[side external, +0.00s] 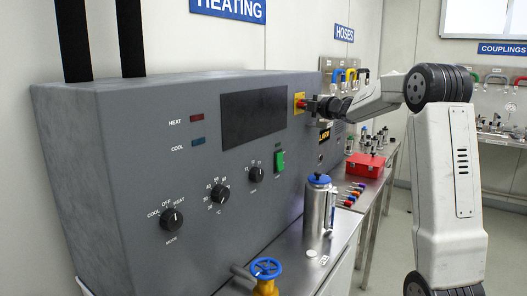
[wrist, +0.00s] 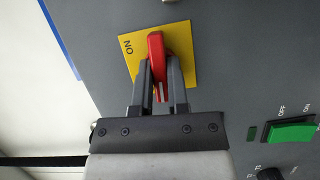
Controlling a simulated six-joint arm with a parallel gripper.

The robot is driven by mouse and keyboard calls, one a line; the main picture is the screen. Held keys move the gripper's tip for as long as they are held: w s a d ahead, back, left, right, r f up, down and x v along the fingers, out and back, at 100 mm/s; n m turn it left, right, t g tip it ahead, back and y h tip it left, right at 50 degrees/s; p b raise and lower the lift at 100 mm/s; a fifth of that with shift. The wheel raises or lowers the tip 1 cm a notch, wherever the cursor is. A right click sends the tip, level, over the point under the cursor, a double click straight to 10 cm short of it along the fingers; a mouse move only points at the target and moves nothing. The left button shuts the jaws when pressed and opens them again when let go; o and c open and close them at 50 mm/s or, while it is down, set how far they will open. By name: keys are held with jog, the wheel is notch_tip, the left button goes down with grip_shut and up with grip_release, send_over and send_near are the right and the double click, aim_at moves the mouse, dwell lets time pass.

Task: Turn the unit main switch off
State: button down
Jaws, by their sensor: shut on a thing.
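The unit main switch is a red handle (wrist: 156,46) on a yellow plate (wrist: 184,38) fixed to the grey panel. In the wrist view the handle lies nearly upright in the picture, and the word ON shows on the plate to its left. The rest of the plate's lettering is hidden. My gripper (wrist: 160,72) is shut on the red handle, one finger on each side. In the side view the yellow plate (side external: 299,103) is at the panel's right end, and my gripper (side external: 312,105) reaches it from the right, hiding most of the handle.
A green OFF/ON rocker (wrist: 291,130) sits on the panel right of my gripper. The panel also has a dark screen (side external: 254,117) and several black knobs. A steel flask (side external: 317,208), a blue valve wheel (side external: 266,268) and a red box (side external: 366,165) stand below.

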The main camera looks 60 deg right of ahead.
jog(key=shift+n, duration=0.5)
jog(key=c, duration=0.6)
grip_release()
jog(key=shift+s, duration=0.2)
jog(key=shift+f+v, duration=0.2)
jog(key=shift+v, duration=3.55)
jog(key=shift+w+a, duration=0.1)
jog(key=shift+a, duration=0.05)
